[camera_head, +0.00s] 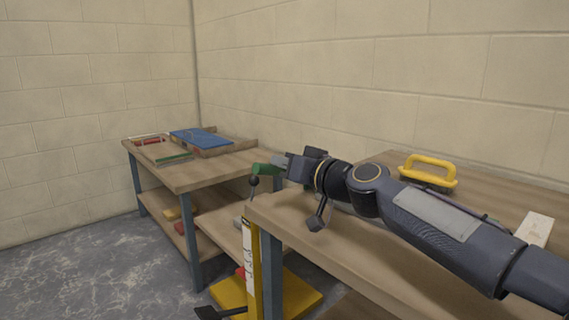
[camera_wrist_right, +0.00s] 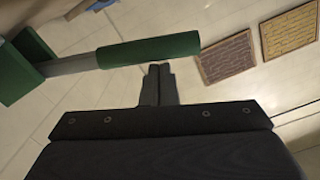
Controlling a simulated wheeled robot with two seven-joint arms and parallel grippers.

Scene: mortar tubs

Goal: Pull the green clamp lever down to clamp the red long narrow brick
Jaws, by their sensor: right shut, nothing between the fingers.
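The green clamp lever (camera_head: 265,170) shows at the tip of my right arm in the head view. In the right wrist view its green grip (camera_wrist_right: 148,50) lies across the top, on a grey rod from a green block (camera_wrist_right: 25,50) at the left. My right gripper (camera_wrist_right: 159,67) is shut and empty, its fingertips right at the lower edge of the grip. I cannot tell whether they touch it. The lever is not between the fingers. I cannot make out a red long narrow brick in the clamp. My left gripper is not in view.
A near bench (camera_head: 300,240) carries a yellow-handled float (camera_head: 428,171) and a white card (camera_head: 535,229). A yellow stand (camera_head: 250,270) is beside its left end. A far bench (camera_head: 184,178) holds a blue panel (camera_head: 200,138). Two brick-patterned pictures (camera_wrist_right: 226,57) (camera_wrist_right: 290,31) show beyond the lever.

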